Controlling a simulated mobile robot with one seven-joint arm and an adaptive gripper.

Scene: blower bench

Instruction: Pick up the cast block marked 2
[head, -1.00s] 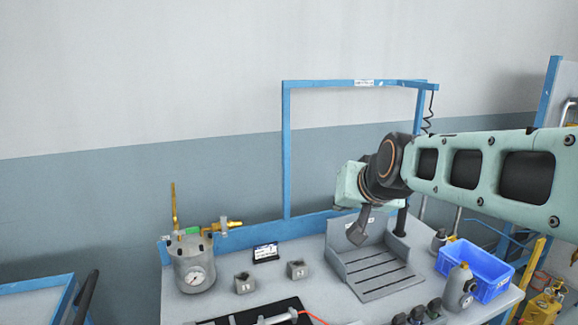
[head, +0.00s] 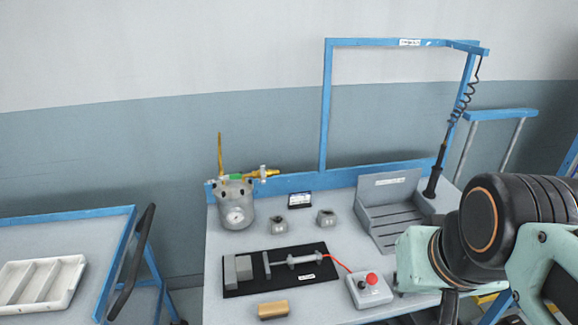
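Two small grey cast blocks stand apart on the bench top, the left block (head: 279,227) and the right block (head: 326,218). Their marks are too small to read, so I cannot tell which one is marked 2. My wrist is at the lower right, well to the right of both blocks and in front of the grey slotted tray. Only a dark part of my gripper (head: 449,306) shows at the bottom edge. Its fingertips are cut off or hidden, so its opening and anything in it cannot be seen.
A pressure pot (head: 236,211) with gauge stands left of the blocks. A black mat (head: 240,289) with metal parts lies in front. A red-button box (head: 370,290) and a tan block (head: 273,310) sit near the front. The slotted tray (head: 388,216) is at right. A blue frame rises behind.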

